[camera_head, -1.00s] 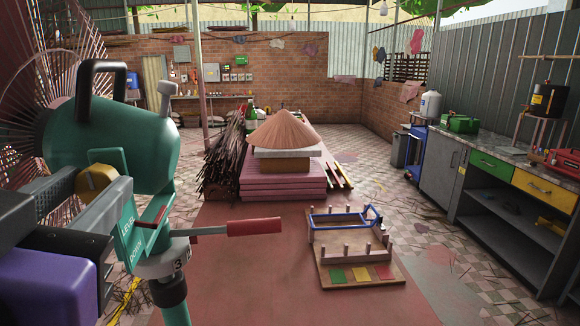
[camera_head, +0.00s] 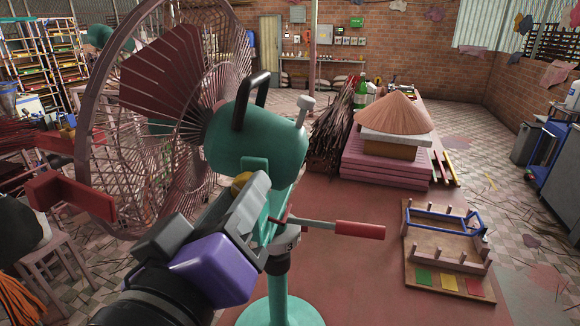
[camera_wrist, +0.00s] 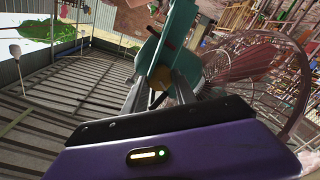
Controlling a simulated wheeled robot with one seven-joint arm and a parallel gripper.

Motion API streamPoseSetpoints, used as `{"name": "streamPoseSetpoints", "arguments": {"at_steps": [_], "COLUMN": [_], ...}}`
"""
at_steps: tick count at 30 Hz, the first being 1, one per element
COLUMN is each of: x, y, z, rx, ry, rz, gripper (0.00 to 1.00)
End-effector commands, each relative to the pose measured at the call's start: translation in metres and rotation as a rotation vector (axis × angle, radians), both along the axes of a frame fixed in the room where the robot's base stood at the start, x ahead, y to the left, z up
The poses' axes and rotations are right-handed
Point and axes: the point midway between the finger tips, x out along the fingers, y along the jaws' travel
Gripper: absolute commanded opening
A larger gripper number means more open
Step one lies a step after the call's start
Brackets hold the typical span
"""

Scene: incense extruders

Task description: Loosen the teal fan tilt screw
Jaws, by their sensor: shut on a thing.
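The teal fan (camera_head: 258,140) stands on a teal pole at the middle left of the head view, its wire cage turned to the left. The yellow tilt screw (camera_head: 241,182) sits on the side of its bracket below the motor housing. My gripper (camera_head: 248,190) reaches it from the lower left and is shut on it. In the wrist view, the fingers of my gripper (camera_wrist: 160,88) close around a yellow part (camera_wrist: 158,98) against the teal bracket (camera_wrist: 166,40). The fingers partly hide the screw, so its turn cannot be seen.
A red-handled lever (camera_head: 358,230) sticks out right of the bracket. The fan cage (camera_head: 165,130) is close beside my arm. A stool (camera_head: 55,250) stands at left. A wooden rack (camera_head: 440,250) and pink stacked boards (camera_head: 385,172) stand to the right on the red floor.

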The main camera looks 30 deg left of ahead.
Motion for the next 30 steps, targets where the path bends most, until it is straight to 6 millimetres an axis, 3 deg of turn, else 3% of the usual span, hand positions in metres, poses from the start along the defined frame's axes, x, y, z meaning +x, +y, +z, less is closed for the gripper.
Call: {"name": "streamPoseSetpoints", "arguments": {"at_steps": [18, 30], "x": [-0.0008, -0.0013], "y": [0.0018, 0.0025], "z": [-0.0011, -0.0020], "rx": [-0.528, -0.720], "ry": [-0.186, -0.254], "rz": [0.002, 0.004], "gripper": [0.00, 0.00]}}
